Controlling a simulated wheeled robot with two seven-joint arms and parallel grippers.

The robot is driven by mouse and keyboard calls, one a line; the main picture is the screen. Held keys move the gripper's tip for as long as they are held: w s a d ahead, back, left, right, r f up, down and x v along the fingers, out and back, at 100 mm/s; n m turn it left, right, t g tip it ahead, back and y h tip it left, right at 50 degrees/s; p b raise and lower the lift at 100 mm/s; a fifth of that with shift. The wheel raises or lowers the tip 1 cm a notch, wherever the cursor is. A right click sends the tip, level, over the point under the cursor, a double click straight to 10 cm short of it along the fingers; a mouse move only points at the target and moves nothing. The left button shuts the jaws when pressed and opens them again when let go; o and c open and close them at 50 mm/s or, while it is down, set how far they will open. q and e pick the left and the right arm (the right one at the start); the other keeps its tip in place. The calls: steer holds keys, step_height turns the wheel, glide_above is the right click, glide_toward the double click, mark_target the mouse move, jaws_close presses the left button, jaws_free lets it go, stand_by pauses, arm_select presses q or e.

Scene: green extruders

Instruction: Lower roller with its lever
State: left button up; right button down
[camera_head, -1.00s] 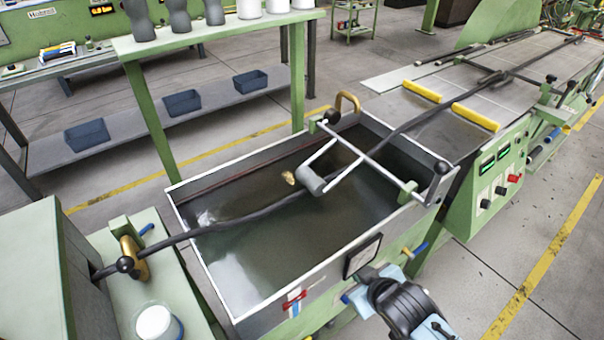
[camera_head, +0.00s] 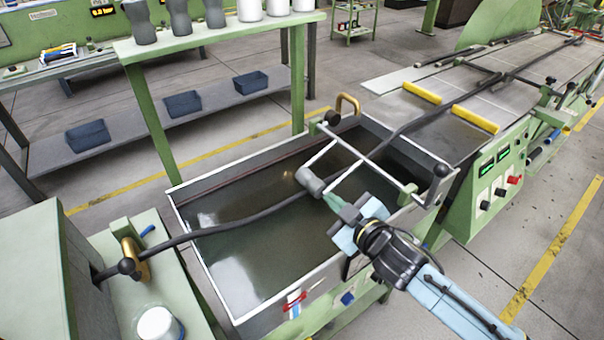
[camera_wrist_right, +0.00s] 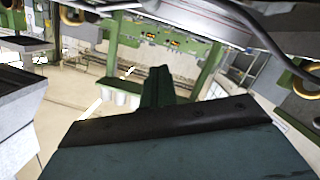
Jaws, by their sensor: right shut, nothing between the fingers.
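The grey roller (camera_head: 309,179) hangs on a pale metal frame (camera_head: 385,163) across the water tank (camera_head: 215,290). The frame has a black ball-ended lever (camera_head: 442,169) at the tank's near right edge. A dark extruded profile (camera_head: 255,216) runs across the tank and past the roller. My right gripper (camera_head: 332,199) is shut and empty, its green fingertips close beside the roller's near end; whether they touch it I cannot tell. In the right wrist view its dark green fingers (camera_wrist_right: 157,88) point forward, and the roller cannot be made out. My left gripper is not in view.
A brass ring (camera_head: 348,103) is at the tank's far edge. Yellow bars (camera_head: 475,119) lie on the table beyond. A green shelf (camera_head: 230,35) stands behind.

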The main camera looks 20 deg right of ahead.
steer(key=b, duration=0.2)
glide_above(301, 178)
steer(key=s+a, duration=0.2)
step_height(301, 178, down, 4)
steer(key=shift+w+d+f+b, duration=0.1)
steer(key=shift+w+d+f, duration=0.15)
steer(key=shift+f, duration=0.3)
steer(key=shift+w+d+f+b, duration=0.1)
steer(key=shift+d+f, duration=0.3)
steer(key=shift+f, duration=0.2)
steer(key=shift+w+d+f+b, duration=0.1)
steer(key=shift+w+d+f, duration=0.15)
steer(key=shift+f, duration=0.3)
steer(key=shift+s, duration=0.1)
steer(key=shift+d, duration=0.1)
step_height(301, 178, down, 2)
steer(key=shift+d+f+b, duration=0.1)
steer(key=shift+b, duration=0.75)
steer(key=shift+s, duration=0.1)
